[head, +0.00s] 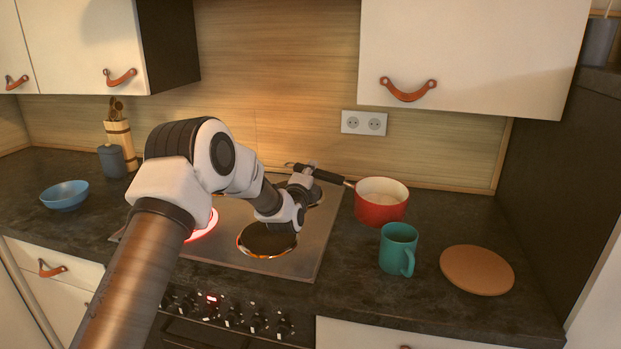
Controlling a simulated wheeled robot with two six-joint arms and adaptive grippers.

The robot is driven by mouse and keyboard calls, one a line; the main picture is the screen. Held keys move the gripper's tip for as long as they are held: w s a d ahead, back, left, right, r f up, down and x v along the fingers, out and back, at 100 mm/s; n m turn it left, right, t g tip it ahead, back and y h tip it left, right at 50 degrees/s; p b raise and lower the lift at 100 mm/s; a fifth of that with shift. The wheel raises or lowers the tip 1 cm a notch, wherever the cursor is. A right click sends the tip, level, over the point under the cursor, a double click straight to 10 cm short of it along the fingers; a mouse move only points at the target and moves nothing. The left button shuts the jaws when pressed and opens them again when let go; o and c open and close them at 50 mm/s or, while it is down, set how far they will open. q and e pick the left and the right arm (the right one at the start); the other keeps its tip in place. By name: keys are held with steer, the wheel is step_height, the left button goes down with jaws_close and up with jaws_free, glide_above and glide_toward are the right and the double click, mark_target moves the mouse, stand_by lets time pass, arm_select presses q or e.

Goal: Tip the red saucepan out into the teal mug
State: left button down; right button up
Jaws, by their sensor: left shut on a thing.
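The red saucepan (379,212) is at the right edge of the hob, just behind the teal mug. It looks upright, with a pale inside and some light contents that I cannot make out. Its dark handle (329,176) points left. My left gripper (307,172) is shut on the handle near its left end. Whether the pan rests on the counter or hangs just above it is hard to tell. The teal mug (397,250) stands upright on the counter in front of the pan, its handle toward the lower right. My right gripper is not in view.
The hob (312,262) has a glowing red ring (203,226) on the left under my arm. A round brown board (477,270) lies right of the mug. A blue bowl (65,195) and a utensil holder (124,143) stand at the left. A wall cabinet (465,55) hangs above.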

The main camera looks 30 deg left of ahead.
arm_select(q)
steer(key=s+d+r+m+t+b, duration=0.3)
steer(key=s+d+r+t+b, duration=0.1)
steer(key=r, duration=0.5)
steer(key=s+t+b, duration=0.1)
steer(key=b, duration=0.1)
steer(key=shift+d+b, duration=0.15)
steer(key=shift+b, duration=0.25)
steer(key=shift+s, duration=0.1)
